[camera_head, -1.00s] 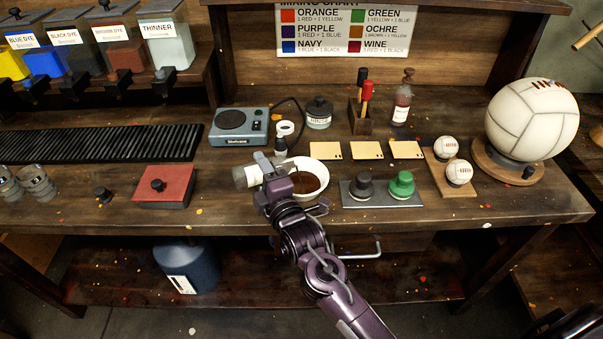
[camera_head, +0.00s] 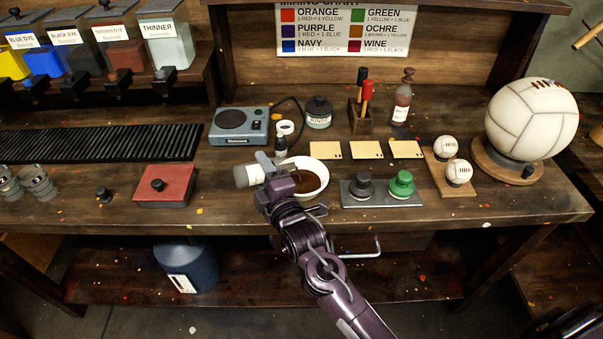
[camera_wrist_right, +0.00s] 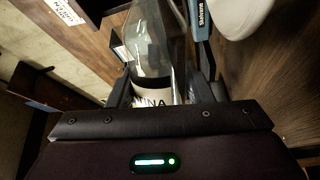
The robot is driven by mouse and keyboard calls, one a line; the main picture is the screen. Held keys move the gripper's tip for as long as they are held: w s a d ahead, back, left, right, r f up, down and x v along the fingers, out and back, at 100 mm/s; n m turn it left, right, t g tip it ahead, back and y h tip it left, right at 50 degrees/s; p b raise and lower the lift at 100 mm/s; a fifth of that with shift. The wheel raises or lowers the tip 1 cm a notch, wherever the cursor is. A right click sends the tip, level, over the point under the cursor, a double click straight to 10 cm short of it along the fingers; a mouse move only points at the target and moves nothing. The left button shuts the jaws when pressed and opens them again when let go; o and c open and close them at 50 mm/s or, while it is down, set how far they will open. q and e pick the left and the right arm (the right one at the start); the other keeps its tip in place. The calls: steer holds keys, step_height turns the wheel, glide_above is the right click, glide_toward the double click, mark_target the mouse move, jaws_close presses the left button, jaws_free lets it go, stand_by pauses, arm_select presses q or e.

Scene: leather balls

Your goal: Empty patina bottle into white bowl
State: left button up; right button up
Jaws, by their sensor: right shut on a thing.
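My right gripper (camera_head: 272,170) is shut on the patina bottle (camera_head: 246,176), which lies tipped on its side just left of and above the white bowl (camera_head: 326,180). The bottle's pale end points left; the gripper hides its other end. In the right wrist view the clear bottle (camera_wrist_right: 150,58) is between the fingers, with a white label ending in "INA", and part of the white bowl (camera_wrist_right: 240,14) shows at the top. Dark brown liquid lies in the bowl. My left gripper is not in view.
A blue-grey scale (camera_head: 238,126) and small jars stand behind the bowl. A grey tray (camera_head: 382,196) with black and green knobs is to its right, cream cards (camera_head: 366,149) behind that. A red box (camera_head: 164,186) is at the left. Bare table lies along the front edge.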

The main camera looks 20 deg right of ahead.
steer(key=shift+d+m, duration=0.15)
steer(key=shift+m, duration=0.45)
stand_by(0.7)
steer(key=shift+d+r+m+p, duration=0.2)
steer(key=shift+r+m+p, duration=0.1)
steer(key=shift+m+p, duration=0.4)
stand_by(0.4)
